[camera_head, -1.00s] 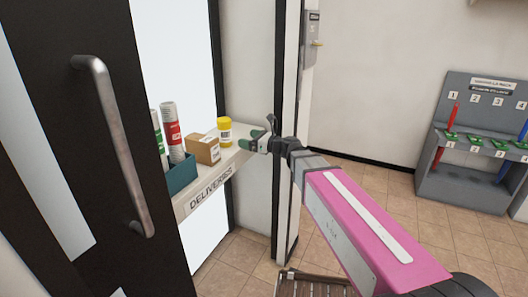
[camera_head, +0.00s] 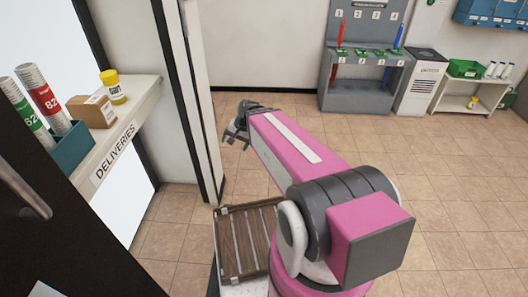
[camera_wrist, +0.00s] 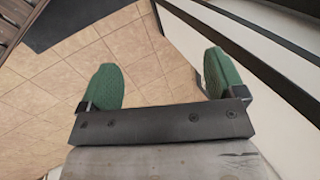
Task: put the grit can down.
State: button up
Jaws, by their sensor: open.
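My gripper (camera_head: 232,137) is in the air to the right of the shelf, apart from the can. In the wrist view my gripper (camera_wrist: 162,80) has its two green fingers spread wide with only floor tiles between them. The grit can is out of the wrist view.
A cardboard box (camera_head: 91,111) and a teal bin (camera_head: 73,146) with tubes share the shelf. A white door-frame post (camera_head: 190,90) stands between shelf and gripper. A grey rack (camera_head: 362,95) and white cabinet (camera_head: 420,80) are at the back. Tiled floor is clear at right.

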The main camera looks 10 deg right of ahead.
jog(key=s+d+f+n+h, duration=0.1)
jog(key=s+d+n+h, duration=0.1)
jog(key=d, duration=0.3)
jog(key=s+d+f+n+g+h, duration=0.1)
jog(key=s+d+f+n+h, duration=0.1)
jog(key=d, duration=0.4)
jog(key=shift+s+d+f, duration=0.2)
jog(key=shift+s, duration=0.2)
jog(key=shift+c, duration=0.4)
